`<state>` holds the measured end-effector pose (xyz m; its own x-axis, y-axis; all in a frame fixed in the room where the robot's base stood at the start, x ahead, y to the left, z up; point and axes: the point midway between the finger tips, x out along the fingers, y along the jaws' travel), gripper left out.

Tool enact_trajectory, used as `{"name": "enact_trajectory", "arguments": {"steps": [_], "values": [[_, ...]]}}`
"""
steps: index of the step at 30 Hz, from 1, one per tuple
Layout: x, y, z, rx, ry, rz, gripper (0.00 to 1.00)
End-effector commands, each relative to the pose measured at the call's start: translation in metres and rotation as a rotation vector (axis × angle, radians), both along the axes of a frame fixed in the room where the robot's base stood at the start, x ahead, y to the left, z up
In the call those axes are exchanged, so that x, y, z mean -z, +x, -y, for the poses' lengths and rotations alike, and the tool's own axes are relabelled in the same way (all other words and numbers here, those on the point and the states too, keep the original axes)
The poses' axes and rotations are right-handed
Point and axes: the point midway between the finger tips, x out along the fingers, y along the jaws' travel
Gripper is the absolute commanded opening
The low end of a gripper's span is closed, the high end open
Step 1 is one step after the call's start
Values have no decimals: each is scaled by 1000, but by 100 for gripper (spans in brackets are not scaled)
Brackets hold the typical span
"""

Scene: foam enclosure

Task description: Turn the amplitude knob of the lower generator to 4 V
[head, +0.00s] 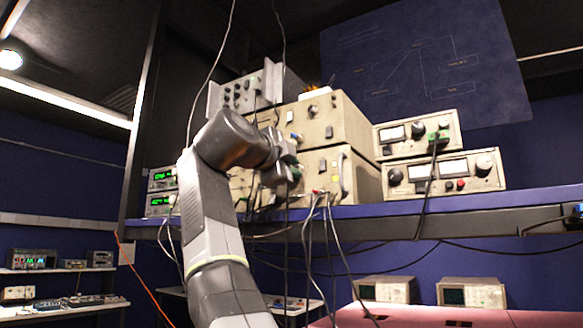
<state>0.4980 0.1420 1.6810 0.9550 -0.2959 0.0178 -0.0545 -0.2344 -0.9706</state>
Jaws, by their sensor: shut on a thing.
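Two beige generators are stacked on the blue shelf in the head view. The upper generator (342,115) has a round dark knob on its front. The lower generator (361,190) sits directly beneath it, with a handle at its right and leads plugged in low on its front. My gripper (290,172) is at the front of the lower generator, left of its middle, and is shut on what appears to be its amplitude knob. The knob and the fingertips are largely hidden by the gripper and wrist. The knob's setting cannot be read.
Dark leads (325,240) hang from the lower generator over the shelf edge (470,205). Two instruments with knobs (443,173) are stacked to the right. A grey module (240,95) stands on top. Meters with green displays (161,190) are at the left.

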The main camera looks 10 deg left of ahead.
Motion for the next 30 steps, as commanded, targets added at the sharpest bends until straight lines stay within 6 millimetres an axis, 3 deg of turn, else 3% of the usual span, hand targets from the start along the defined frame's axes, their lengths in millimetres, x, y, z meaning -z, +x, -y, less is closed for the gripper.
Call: {"name": "enact_trajectory", "arguments": {"steps": [9,10,13,23,30], "values": [[1,0,0,1,1,-3,0],[1,0,0,1,0,-3,22],[1,0,0,0,0,-2,40],[1,-2,-1,-1,0,-1,40],[3,-29,-10,-4,1,0,40]]}}
